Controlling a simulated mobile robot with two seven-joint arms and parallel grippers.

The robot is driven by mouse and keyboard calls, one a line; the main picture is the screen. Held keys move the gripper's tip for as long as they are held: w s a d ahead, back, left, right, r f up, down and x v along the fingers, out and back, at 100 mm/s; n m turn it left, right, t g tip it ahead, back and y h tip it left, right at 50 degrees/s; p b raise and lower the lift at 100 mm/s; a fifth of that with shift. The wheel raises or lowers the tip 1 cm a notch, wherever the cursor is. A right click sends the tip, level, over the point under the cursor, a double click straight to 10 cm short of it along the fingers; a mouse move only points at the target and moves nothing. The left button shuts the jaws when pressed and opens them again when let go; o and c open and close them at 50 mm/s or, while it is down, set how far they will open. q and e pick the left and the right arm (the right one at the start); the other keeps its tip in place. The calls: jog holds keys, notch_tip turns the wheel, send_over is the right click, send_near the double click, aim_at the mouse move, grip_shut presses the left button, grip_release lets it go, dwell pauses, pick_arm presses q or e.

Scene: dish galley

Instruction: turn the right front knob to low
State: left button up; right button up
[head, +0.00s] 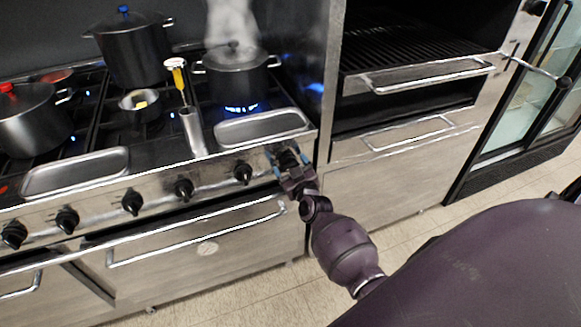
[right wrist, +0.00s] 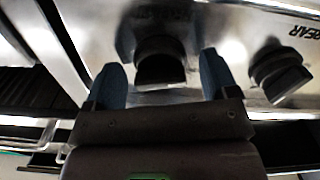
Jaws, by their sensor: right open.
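The rightmost black knob (head: 288,158) on the stove's front panel sits between the fingers of my right gripper (head: 289,161). In the right wrist view this knob (right wrist: 160,62) lies between the two open blue fingers (right wrist: 160,85), with gaps on both sides. The gripper is partly in front of the knob in the head view, and I cannot read its setting. A steaming dark pot (head: 236,72) stands at the stove's right, over a blue burner flame (head: 241,108). My left gripper is out of view.
A neighbouring knob (head: 243,172) is close to the left; it also shows in the right wrist view (right wrist: 278,70). Below runs the oven door handle (head: 200,232). A steel tray (head: 262,127) lies above the knobs. A grill cabinet (head: 400,150) stands right.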

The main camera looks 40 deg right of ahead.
jog(key=shift+w, duration=0.2)
jog(key=c, duration=0.9)
